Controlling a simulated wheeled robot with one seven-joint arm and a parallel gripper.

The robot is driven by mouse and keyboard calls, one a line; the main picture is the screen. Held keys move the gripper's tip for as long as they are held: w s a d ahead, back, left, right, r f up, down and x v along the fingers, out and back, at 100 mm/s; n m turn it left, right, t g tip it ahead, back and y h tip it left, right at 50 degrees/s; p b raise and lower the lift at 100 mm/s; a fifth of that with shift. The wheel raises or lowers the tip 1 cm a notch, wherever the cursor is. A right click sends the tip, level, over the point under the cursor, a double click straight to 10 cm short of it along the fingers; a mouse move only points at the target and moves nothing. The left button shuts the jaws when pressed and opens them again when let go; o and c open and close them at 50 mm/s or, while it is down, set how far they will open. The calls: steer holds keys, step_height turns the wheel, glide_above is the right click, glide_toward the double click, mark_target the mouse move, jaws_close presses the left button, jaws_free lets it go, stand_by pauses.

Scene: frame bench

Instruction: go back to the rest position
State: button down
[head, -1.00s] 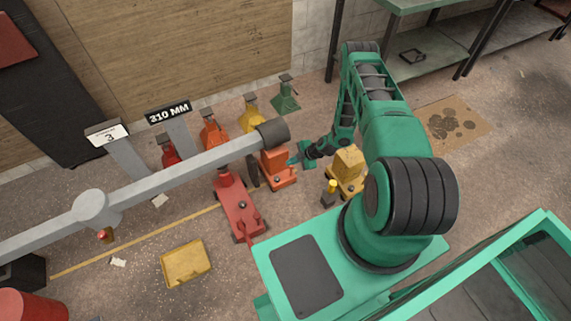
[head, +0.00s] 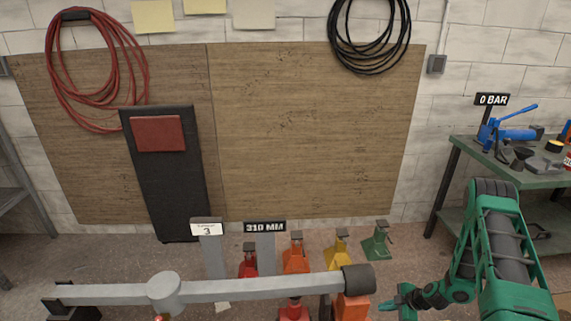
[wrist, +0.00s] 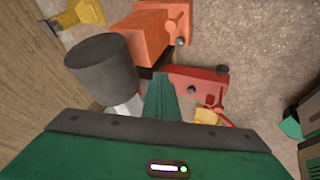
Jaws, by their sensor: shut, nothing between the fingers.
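My green gripper (head: 392,304) is at the lower right in the head view, just right of the dark end cap (head: 358,279) of a long grey bar. It is shut and empty. In the wrist view my closed fingers (wrist: 160,98) point toward the floor. The dark cap (wrist: 101,70) is just left of them there, with a small gap or contact that I cannot tell. An orange jack (head: 350,307) stands beside the gripper, partly cut off by the lower edge. It also shows beyond the fingers in the wrist view (wrist: 155,35).
The grey bar (head: 235,289) crosses the lower head view. Several coloured stands, including a green one (head: 377,243), line the wall behind it. A red floor jack (wrist: 200,82) lies near the fingers. A green bench (head: 535,176) with a blue pump (head: 510,134) is at right.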

steer(key=s+d+r+m+g+h, duration=0.1)
steer(key=s+d+r+m, duration=0.15)
steer(key=r, duration=0.95)
steer(key=s+d+r+m+g+h, duration=0.1)
steer(key=s+r+m, duration=0.15)
steer(key=r, duration=0.95)
steer(key=s+d+r+m+g+h, duration=0.15)
steer(key=r+m, duration=0.25)
steer(key=r, duration=0.8)
steer(key=s+a+r+m, duration=0.1)
steer(key=s+r+m, duration=0.3)
steer(key=s, duration=0.6)
steer(key=s+a+r+m+g, duration=0.1)
steer(key=s+a+r+m, duration=0.1)
steer(key=s+r+m, duration=0.3)
steer(key=s+a+r+m, duration=0.1)
steer(key=s+r+m, duration=0.3)
steer(key=s+r, duration=0.7)
steer(key=s+h, duration=0.1)
steer(key=s, duration=0.3)
steer(key=shift+a+m, duration=0.25)
steer(key=shift+m, duration=0.15)
steer(key=shift+g, duration=0.25)
steer(key=shift+w+f, duration=0.25)
steer(key=shift+w, duration=0.3)
